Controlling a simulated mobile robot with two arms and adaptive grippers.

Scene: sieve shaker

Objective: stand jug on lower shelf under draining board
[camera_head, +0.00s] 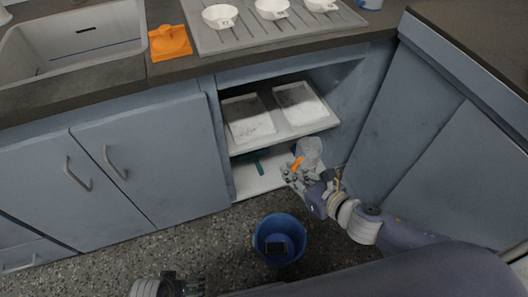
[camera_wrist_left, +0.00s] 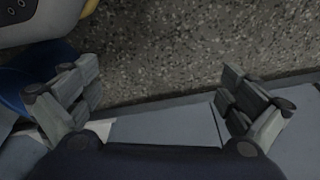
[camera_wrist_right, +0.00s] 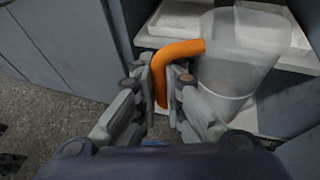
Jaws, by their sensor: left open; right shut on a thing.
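The jug (camera_head: 310,150) is translucent with an orange handle (camera_head: 297,163). It is at the front of the open cabinet, at the right end of the lower shelf (camera_head: 252,179). My right gripper (camera_head: 296,174) is shut on the orange handle, which also shows between its fingers in the right wrist view (camera_wrist_right: 170,75). The jug (camera_wrist_right: 238,60) looks roughly upright there; I cannot tell whether its base touches the shelf. The draining board (camera_head: 270,27) is on the worktop above. My left gripper (camera_wrist_left: 160,100) is open and empty above the floor.
Two white trays (camera_head: 247,119) (camera_head: 300,104) lie on the upper shelf (camera_head: 290,133). A dark green object (camera_head: 259,163) is on the lower shelf. A blue bucket (camera_head: 279,240) stands on the floor in front. White bowls (camera_head: 220,16) and an orange item (camera_head: 170,43) are on top.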

